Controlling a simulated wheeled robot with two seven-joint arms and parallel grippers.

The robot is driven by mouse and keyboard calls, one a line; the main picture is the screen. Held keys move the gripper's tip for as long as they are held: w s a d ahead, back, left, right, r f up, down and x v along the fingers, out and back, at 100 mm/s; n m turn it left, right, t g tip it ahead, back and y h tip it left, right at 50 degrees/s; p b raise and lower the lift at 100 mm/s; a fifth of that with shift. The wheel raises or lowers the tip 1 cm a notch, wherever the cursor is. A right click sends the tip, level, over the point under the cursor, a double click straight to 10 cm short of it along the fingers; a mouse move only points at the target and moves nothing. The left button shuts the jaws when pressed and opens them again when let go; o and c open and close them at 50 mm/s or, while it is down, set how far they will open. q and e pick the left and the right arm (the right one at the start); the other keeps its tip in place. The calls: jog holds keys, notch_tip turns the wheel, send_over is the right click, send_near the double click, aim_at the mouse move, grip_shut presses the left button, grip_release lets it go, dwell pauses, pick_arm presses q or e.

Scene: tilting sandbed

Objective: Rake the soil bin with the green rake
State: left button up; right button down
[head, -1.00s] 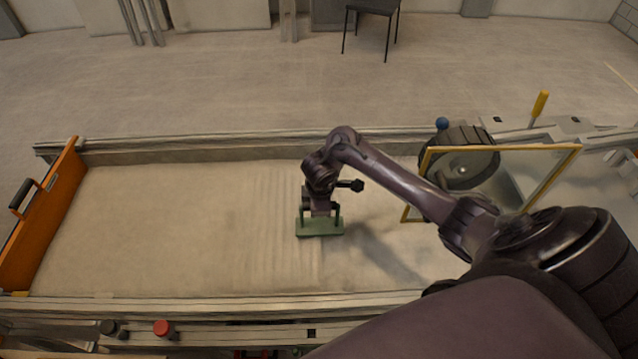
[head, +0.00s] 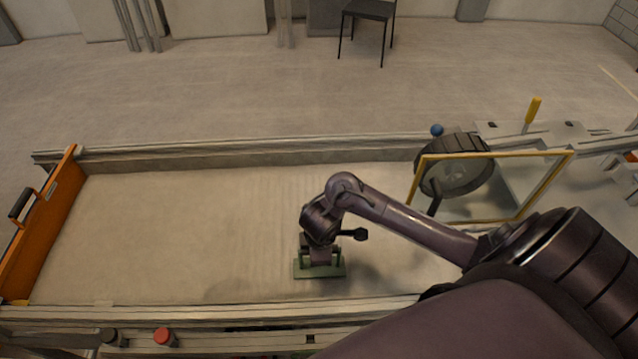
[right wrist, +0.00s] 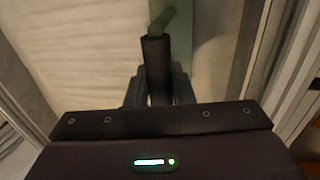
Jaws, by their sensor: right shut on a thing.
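The green rake (head: 334,272) is a flat green head with a raised handle, low over the sand near the front wall of the bin. My right gripper (head: 319,254) is shut on its handle from above. In the right wrist view the dark handle bar (right wrist: 156,68) lies between the fingers of the right gripper (right wrist: 158,88), with the green head (right wrist: 208,50) beside it. The soil bin (head: 250,157) is a long trough of pale sand (head: 170,225) with faint furrows left of the rake. Whether the rake touches the sand is unclear. My left gripper is not in view.
An orange end plate (head: 45,225) with a black handle closes the bin's left end. A yellow-framed clear panel (head: 490,155) and a dark wheel (head: 445,180) stand at the right. A red knob (head: 165,337) sits along the front edge. The sand to the left is clear.

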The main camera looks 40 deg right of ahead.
jog(key=shift+s+a, duration=0.35)
jog(key=shift+s, duration=0.2)
notch_tip(320, 180, up, 4)
jog(key=p, duration=0.3)
jog(key=shift+w+f+p, duration=0.1)
jog(key=shift+f+p, duration=0.05)
jog(key=shift+p, duration=0.15)
jog(key=shift+r+p, duration=0.45)
jog(key=shift+r, duration=0.7)
jog(key=shift+w+a+r, duration=0.2)
jog(key=shift+w+r, duration=0.1)
jog(key=shift+w+a+r+t, duration=0.2)
jog(key=shift+r+t, duration=0.1)
jog(key=shift+r, duration=0.35)
jog(key=shift+s+d+r, duration=0.4)
jog(key=shift+s+d, duration=0.05)
jog(key=shift+d, duration=0.1)
jog(key=shift+w+a+r, duration=0.1)
jog(key=shift+a+r, duration=0.15)
jog(key=shift+r, duration=0.55)
jog(key=shift+d+r, duration=0.1)
jog(key=shift+r, duration=0.4)
jog(key=shift+s, duration=0.2)
jog(key=shift+r, duration=0.1)
